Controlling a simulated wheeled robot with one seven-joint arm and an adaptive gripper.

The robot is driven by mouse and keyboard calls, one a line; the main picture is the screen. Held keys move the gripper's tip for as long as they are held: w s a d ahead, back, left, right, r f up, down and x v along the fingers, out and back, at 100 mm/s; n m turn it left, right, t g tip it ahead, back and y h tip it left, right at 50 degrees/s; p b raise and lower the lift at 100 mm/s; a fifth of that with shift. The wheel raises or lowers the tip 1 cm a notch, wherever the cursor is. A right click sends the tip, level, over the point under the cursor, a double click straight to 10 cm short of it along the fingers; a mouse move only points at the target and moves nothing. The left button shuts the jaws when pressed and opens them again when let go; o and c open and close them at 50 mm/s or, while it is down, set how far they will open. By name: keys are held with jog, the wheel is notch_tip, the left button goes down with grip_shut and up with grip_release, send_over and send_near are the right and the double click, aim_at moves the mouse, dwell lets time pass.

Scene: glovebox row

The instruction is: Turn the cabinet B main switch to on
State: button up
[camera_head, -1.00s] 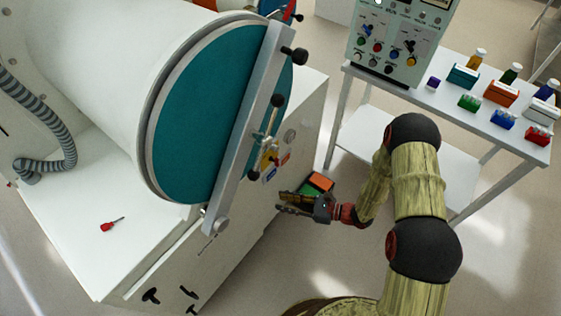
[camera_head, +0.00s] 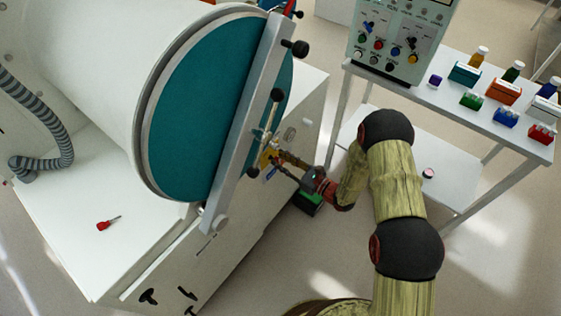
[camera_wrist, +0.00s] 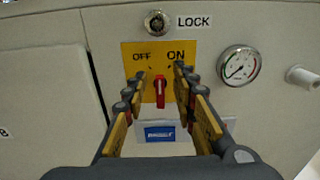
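The main switch is a red handle (camera_wrist: 160,92) on a yellow plate (camera_wrist: 133,57) marked OFF at left and ON at right. The handle looks about upright, between the two marks. My gripper (camera_wrist: 160,72) is open, one finger on each side of the handle, with visible gaps to both. In the head view my gripper (camera_head: 274,160) is at the yellow plate (camera_head: 265,157) on the cabinet front, and its fingers partly hide the plate.
A key lock (camera_wrist: 157,22) labelled LOCK sits above the plate and a pressure gauge (camera_wrist: 238,65) to its right. A blue-and-white label (camera_wrist: 160,133) is below. In the head view the large teal round door (camera_head: 205,110) and its bar stand close to my gripper.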

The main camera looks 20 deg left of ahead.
jog(key=shift+a, duration=0.25)
jog(key=shift+c, duration=0.6)
grip_shut()
